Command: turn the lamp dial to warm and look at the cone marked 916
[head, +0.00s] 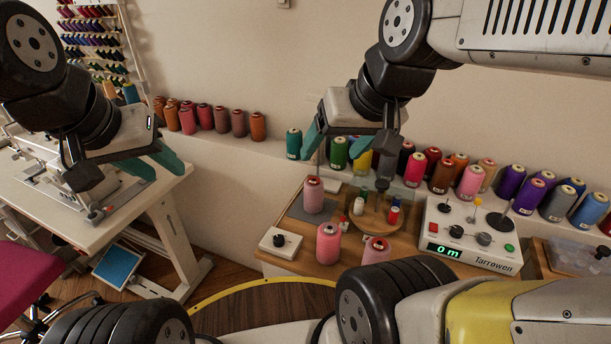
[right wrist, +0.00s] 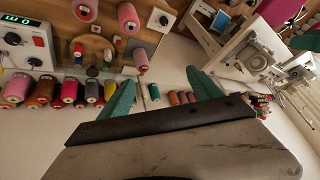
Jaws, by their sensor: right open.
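A small white box with a black dial (head: 280,241) sits at the left front of the wooden table; it also shows in the right wrist view (right wrist: 162,20). Three pink cones stand near it: one at the back (head: 313,196), one in the middle (head: 328,244) and one at the front (head: 376,251). I cannot read a number on any of them, nor the dial's setting. My right gripper (head: 344,158) is open and empty, above the table's back edge and apart from the dial and cones. My left gripper (head: 166,172) is open and empty, over the white sewing table.
A white Tarrowen machine (head: 470,235) with knobs and a green display stands right of the cones. Several coloured cones line the ledge behind. A round wooden stand (head: 372,219) holds small spools. The white sewing table (head: 35,210) is at left.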

